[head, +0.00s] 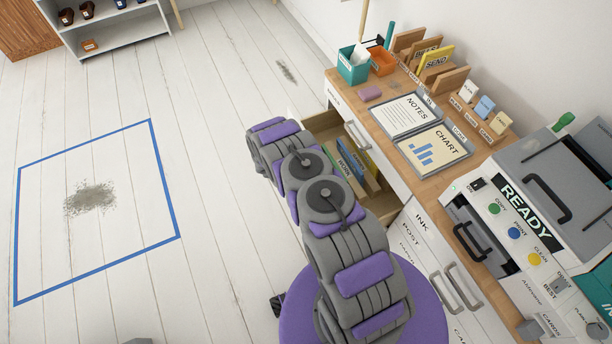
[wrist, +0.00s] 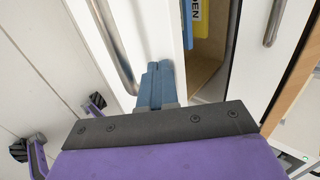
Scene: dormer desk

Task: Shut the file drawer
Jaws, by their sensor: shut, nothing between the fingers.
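The file drawer stands open from the desk's left side in the head view, with its pale wooden wall (head: 373,211) showing and several upright folders (head: 352,160) inside. My arm hides most of its front there. In the wrist view its white front (wrist: 152,28) has a metal handle (wrist: 112,45), and a yellow folder (wrist: 199,14) shows behind it. My gripper (wrist: 158,68) has its blue fingers together and empty, at the drawer front beside the handle. I cannot tell whether they touch it. The gripper is hidden behind my arm in the head view.
The wooden desk top (head: 394,150) carries notes, a chart, card holders and a teal bin (head: 353,64). A grey machine (head: 520,225) marked READY stands at right. Closed white drawers with handles (head: 455,290) are below it. The floor at left is clear, with a blue taped square (head: 165,190).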

